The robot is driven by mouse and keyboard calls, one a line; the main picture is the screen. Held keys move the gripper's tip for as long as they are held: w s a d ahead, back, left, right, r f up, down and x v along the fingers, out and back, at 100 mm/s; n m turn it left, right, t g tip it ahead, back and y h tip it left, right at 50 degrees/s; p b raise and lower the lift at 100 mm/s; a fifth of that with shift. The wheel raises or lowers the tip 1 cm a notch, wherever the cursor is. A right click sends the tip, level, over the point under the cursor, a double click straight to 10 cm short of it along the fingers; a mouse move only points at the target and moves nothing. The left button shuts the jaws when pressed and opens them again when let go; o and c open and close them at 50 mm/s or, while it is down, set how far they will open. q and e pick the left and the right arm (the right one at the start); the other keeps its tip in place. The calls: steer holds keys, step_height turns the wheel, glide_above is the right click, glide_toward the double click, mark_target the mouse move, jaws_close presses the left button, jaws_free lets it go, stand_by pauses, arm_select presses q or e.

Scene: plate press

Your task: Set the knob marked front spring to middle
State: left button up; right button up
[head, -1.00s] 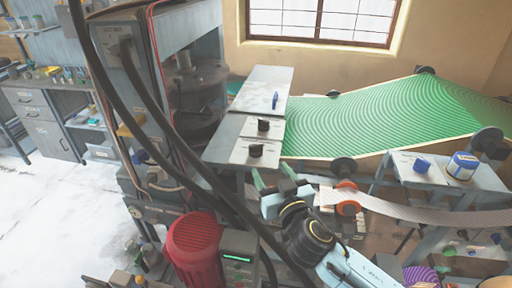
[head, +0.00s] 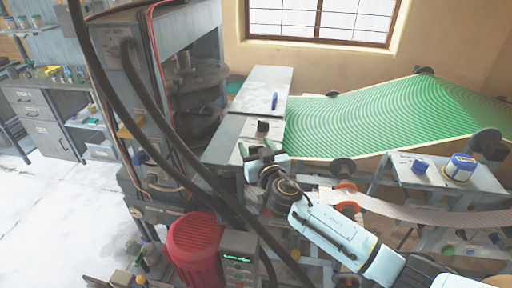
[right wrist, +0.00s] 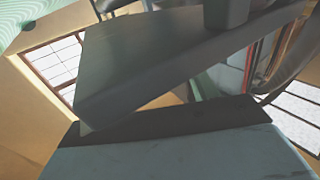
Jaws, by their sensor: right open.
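Two dark knobs sit on pale plates on the grey bench beside the press. The rear knob (head: 262,127) shows clearly in the head view. The front knob is hidden behind my right gripper (head: 256,150). I cannot read which knob is marked front spring. My right gripper is open, with its greenish fingertips over the front knob plate; whether they touch the knob I cannot tell. The right wrist view shows grey flat panels close up, with a grey block (right wrist: 226,12) at the top that I cannot identify. My left gripper is not in view.
A blue handle (head: 275,101) stands on the pale panel behind the knobs. The press (head: 190,85) rises to the left, with black cables crossing in front. A red motor (head: 194,240) stands below. A green patterned belt (head: 400,115) runs to the right.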

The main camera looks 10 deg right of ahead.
steer(key=shift+c, duration=0.5)
steer(key=c, duration=0.9)
